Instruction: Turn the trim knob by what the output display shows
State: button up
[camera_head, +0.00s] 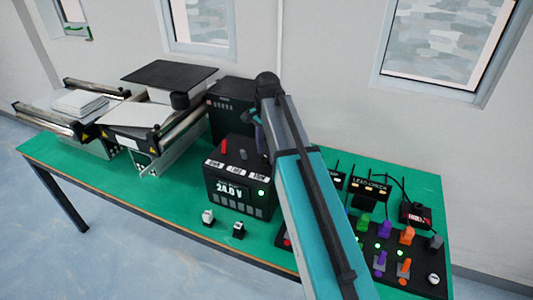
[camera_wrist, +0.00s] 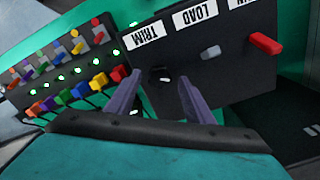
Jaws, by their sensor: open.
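The black power unit (camera_head: 213,188) stands on the green table, and its output display (camera_head: 230,189) reads 24.0 V. A green light (camera_head: 261,192) glows beside the display. In the wrist view the dark trim knob (camera_wrist: 158,75) with a pale mark sits below the TRIM label (camera_wrist: 149,37). My gripper (camera_wrist: 159,79) is open, with one purple finger on each side of the trim knob in the picture. I cannot tell whether the fingers touch it. In the head view my arm hides the trim knob and most of the gripper.
In the wrist view a grey knob (camera_wrist: 210,52) under LOAD and a red lever (camera_wrist: 266,44) lie to the right. Conveyors (camera_head: 165,130) fill the left; a plug panel (camera_head: 425,275) is at right.

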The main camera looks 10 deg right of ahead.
aim_at(267, 157)
notch_tip(267, 157, up, 13)
jog(key=b, duration=0.3)
jog(key=shift+b, duration=0.4)
dwell(0.5)
